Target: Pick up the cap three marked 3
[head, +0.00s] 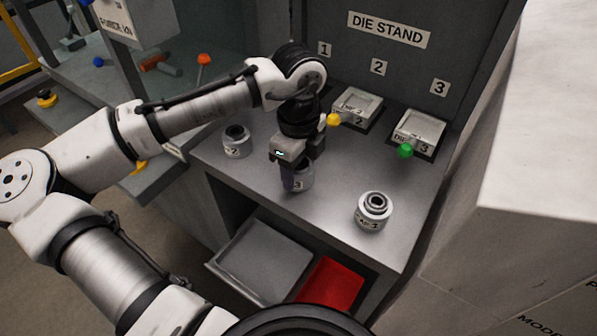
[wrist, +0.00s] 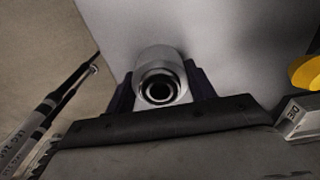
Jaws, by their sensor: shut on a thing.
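My gripper (head: 291,172) points down over the grey bench and is shut on a light metal cylinder (head: 303,181) that shows a 3 on its side. In the wrist view the cylinder (wrist: 160,62) sits between the two dark fingers, its dark round opening facing the camera. I cannot tell whether it touches the bench. Another metal cap (head: 374,212) stands upright on the bench to the right; its small label seems to end in 3. A cap marked 2 (head: 236,142) stands to the left.
The die stand panel (head: 388,29) rises behind, numbered 1, 2 and 3. Dies with a yellow knob (head: 334,120) and a green knob (head: 405,151) lie before it. A white cabinet (head: 545,130) stands right.

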